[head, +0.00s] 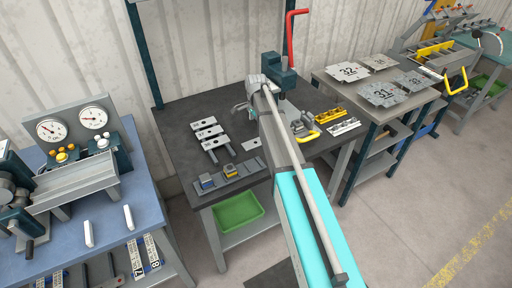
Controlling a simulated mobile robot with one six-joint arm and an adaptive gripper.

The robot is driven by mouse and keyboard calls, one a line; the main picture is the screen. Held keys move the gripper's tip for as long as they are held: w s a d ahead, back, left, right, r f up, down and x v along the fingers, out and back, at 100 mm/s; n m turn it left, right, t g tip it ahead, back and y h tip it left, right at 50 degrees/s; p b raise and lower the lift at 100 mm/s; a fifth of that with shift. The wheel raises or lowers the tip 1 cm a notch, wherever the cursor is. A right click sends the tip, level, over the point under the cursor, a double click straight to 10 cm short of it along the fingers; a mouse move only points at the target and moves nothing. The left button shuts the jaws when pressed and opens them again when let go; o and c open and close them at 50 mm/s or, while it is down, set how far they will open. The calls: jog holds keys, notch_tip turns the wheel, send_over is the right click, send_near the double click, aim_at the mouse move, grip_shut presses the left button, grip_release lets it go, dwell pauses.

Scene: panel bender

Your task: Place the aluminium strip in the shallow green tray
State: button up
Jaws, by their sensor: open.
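The shallow green tray (238,211) sits low beneath the front of the dark bench (180,118), on the lower shelf, and looks empty. A small plain light-grey flat piece (251,144) lies on the bench and may be the aluminium strip; I cannot tell for sure. My gripper (239,110) is over the bench, behind the flat piece and right of the numbered plates. It is open, with nothing visible in it. My arm reaches in from the lower right and hides part of the bench.
A dark teal press (279,78) with a red lever (292,35) stands at the back. A grey rail with small blocks (228,175) lies along the front edge. Gauges (72,126) stand on the left blue table. A plate-covered table (400,113) stands right.

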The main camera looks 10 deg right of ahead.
jog(key=b, duration=0.4)
send_over(257, 142)
jog(key=shift+s+a+f, duration=0.1)
jog(key=shift+a+f, duration=0.05)
jog(key=shift+f, duration=1)
jog(key=shift+s+a+f, duration=0.1)
jog(key=shift+f, duration=1)
jog(key=shift+f, duration=0.1)
jog(key=shift+w+d+f+b, duration=0.1)
jog(key=shift+d+f+b, duration=0.05)
jog(key=shift+f+b, duration=2.4)
jog(key=shift+f, duration=0.2)
jog(key=c, duration=1.2)
jog(key=shift+r, duration=0.1)
